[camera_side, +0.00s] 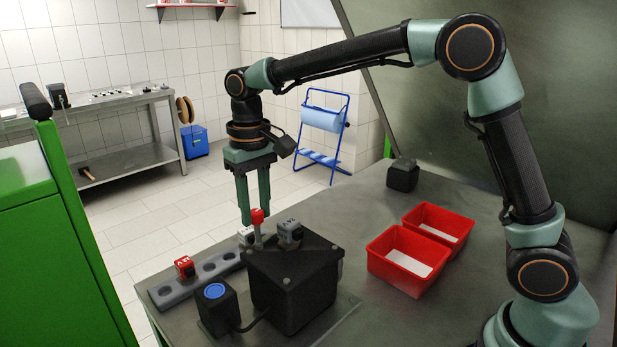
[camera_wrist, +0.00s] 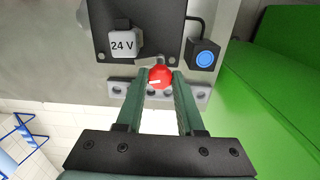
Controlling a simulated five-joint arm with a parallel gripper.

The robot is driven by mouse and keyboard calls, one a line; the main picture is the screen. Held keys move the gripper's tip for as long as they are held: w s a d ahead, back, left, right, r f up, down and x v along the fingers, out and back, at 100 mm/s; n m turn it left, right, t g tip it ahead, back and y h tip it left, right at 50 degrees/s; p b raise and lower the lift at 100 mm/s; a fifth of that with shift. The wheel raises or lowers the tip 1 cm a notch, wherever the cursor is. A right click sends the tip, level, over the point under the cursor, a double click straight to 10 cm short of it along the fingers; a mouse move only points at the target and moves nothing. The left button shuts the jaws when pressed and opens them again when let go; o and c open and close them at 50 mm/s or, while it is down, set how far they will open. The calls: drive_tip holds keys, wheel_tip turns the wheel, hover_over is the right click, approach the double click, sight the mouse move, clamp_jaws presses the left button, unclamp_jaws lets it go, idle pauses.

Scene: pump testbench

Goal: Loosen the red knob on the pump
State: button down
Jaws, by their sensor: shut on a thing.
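The red knob (camera_side: 257,215) stands on the pump side, at the edge of the black pump box (camera_side: 293,283). In the wrist view the knob (camera_wrist: 160,76) is round and red with a white mark. My gripper (camera_side: 255,217) points down from above, with its two green fingers on either side of the knob. In the wrist view the fingertips (camera_wrist: 160,73) lie close against the knob's left and right sides, shut on it. The lower part of the knob is partly hidden.
A grey block marked 24 V (camera_wrist: 124,44) sits on the box. A black button box with a blue button (camera_side: 215,305) stands in front. A grey rail with holes (camera_side: 167,293) holds a red block (camera_side: 184,268). Two red bins (camera_side: 405,262) and a black cube (camera_side: 403,175) stand right.

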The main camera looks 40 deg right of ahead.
drive_tip(key=n, duration=0.4)
drive_tip(key=shift+r+n, duration=0.15)
drive_tip(key=shift+n, duration=2.45)
drive_tip(key=c, duration=0.5)
unclamp_jaws()
wheel_tip(320, 180, up, 12)
